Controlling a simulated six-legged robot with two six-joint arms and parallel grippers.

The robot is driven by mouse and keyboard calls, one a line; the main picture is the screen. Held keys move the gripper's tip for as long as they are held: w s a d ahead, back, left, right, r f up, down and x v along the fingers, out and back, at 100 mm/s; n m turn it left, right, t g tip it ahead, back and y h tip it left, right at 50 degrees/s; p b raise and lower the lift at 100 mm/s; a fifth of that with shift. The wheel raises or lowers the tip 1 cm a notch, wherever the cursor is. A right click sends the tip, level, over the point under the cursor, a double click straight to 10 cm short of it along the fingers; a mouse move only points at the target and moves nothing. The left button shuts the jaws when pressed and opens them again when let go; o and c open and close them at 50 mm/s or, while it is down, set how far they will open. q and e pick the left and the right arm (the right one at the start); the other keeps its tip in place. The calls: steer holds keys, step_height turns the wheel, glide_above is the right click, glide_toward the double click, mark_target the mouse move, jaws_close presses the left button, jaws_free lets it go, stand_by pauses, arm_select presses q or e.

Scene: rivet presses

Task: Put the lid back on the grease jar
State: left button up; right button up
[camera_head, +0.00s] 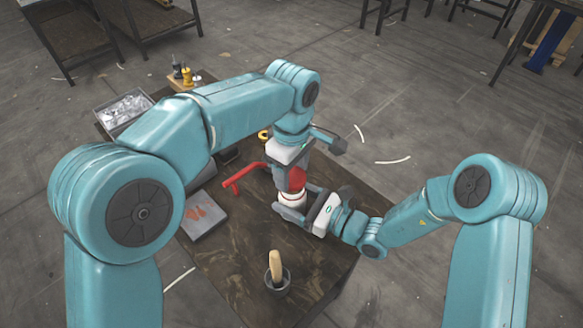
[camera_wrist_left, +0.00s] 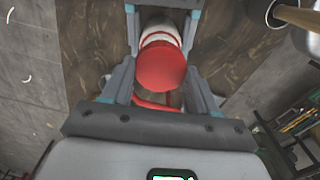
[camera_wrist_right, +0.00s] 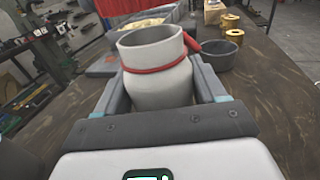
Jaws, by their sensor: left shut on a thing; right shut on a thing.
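The red lid (camera_head: 297,179) is in my left gripper (camera_head: 294,170), which points down over the table; its round red face (camera_wrist_left: 162,72) fills the gap between the fingers in the left wrist view. The pale grey-white grease jar (camera_head: 291,200) is directly below the lid in the head view. My right gripper (camera_head: 298,207) is shut on the jar from the side. In the right wrist view the jar (camera_wrist_right: 160,85) stands upright with an open mouth and a red band round its neck. The lid is apart from the jar mouth.
A dark cup (camera_head: 277,288) with a wooden-handled tool stands at the table's front. A grey tray (camera_head: 190,232) with orange pieces lies at left, near a red bent bar (camera_head: 238,178). A metal box (camera_head: 100,112) is farther back. Bare table lies around the cup.

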arm_select(q)
steer(key=shift+f, duration=0.9)
steer(key=shift+f, duration=0.55)
